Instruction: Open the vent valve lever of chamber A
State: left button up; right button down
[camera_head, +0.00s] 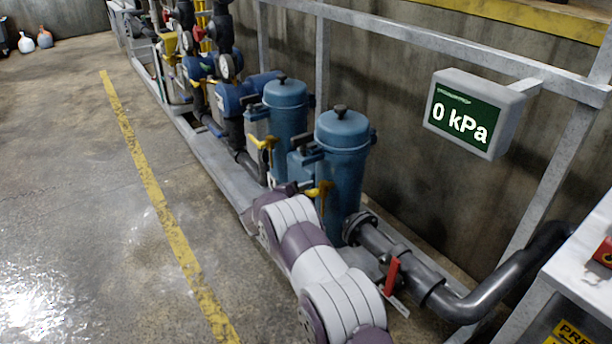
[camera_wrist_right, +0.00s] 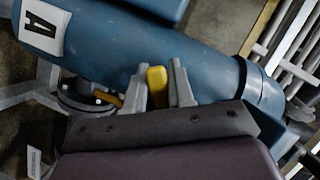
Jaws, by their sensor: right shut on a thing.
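Chamber A is a blue upright canister (camera_head: 340,165), the nearer of two in the head view. It also fills much of the right wrist view (camera_wrist_right: 110,50), where it carries a white label with a black "A" (camera_wrist_right: 43,27). A yellow lever (camera_wrist_right: 156,86) stands between the two grey fingers of my right gripper (camera_wrist_right: 160,82), and the gripper is shut on it. In the head view yellow parts of the valve (camera_head: 321,190) show beside the canister, while my right arm hides most of the gripper. My left gripper is not in view.
A second blue canister (camera_head: 285,115) with its own yellow lever (camera_head: 264,143) stands behind. A display (camera_head: 465,112) reads 0 kPa. A dark pipe (camera_head: 400,265) with a red handle (camera_head: 391,276) runs near my arm.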

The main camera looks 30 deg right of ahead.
jog(key=n+g+p, duration=0.1)
jog(key=s+f+n+g+p, duration=0.1)
jog(key=n, duration=0.1)
jog(key=s+f+n+g+p, duration=0.1)
jog(key=p, duration=0.1)
jog(key=shift+s+d+n+y, duration=0.1)
jog(key=shift+s+n+y, duration=0.2)
jog(key=shift+y, duration=0.1)
jog(key=shift+s+f+n+g, duration=0.35)
jog(key=shift+s+n+g, duration=0.4)
jog(key=shift+n, duration=0.25)
jog(key=shift+s+d+n+g, duration=0.1)
jog(key=shift+s+n+g, duration=0.35)
jog(key=shift+n, duration=0.15)
jog(key=c, duration=1.1)
grip_release()
jog(key=shift+c, duration=0.2)
jog(key=shift+o, duration=0.4)
